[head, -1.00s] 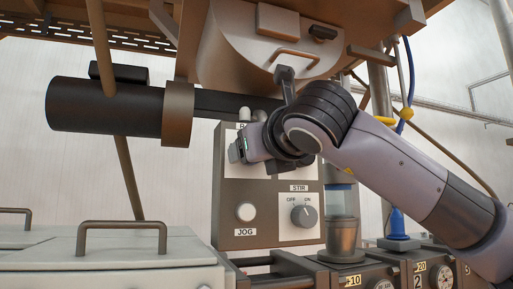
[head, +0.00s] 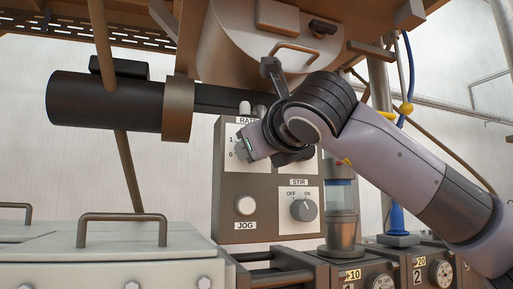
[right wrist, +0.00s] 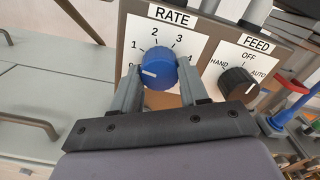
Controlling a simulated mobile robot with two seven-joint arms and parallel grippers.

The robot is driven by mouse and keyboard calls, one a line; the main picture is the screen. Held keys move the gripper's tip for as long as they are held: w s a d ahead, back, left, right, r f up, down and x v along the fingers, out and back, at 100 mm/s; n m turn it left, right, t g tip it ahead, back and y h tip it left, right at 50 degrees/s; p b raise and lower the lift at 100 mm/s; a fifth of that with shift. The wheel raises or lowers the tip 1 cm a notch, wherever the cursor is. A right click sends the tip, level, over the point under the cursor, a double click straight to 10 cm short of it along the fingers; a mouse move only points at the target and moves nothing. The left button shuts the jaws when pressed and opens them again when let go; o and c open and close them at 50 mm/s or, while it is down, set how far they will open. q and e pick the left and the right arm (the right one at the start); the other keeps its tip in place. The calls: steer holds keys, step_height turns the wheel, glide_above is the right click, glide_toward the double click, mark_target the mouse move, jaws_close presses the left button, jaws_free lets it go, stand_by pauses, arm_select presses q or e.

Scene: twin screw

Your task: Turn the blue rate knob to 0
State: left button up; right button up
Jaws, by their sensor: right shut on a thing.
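The blue rate knob (right wrist: 158,70) sits on a white RATE plate (right wrist: 178,38) in the right wrist view. My right gripper (right wrist: 160,80) is shut on the knob, one finger on each side. The knob's white mark points left, toward the 0, which the left finger partly hides. In the head view my right gripper (head: 250,149) is at the panel's upper left and hides the knob. The figures 1 and 0 show just left of it. My left gripper is not in view.
The black FEED knob (right wrist: 237,82) is close to the right finger in the wrist view. Below the RATE area are the JOG button (head: 245,206) and STIR knob (head: 304,210). A dark cylinder (head: 105,101) hangs at the upper left, and a handled lid (head: 110,250) lies below.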

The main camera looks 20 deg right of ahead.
steer(key=shift+n, duration=3.1)
steer(key=o, duration=1.1)
steer(key=shift+c, duration=0.2)
steer(key=shift+s, duration=0.1)
steer(key=s+b, duration=0.2)
steer(key=s, duration=0.5)
steer(key=shift+d, duration=0.1)
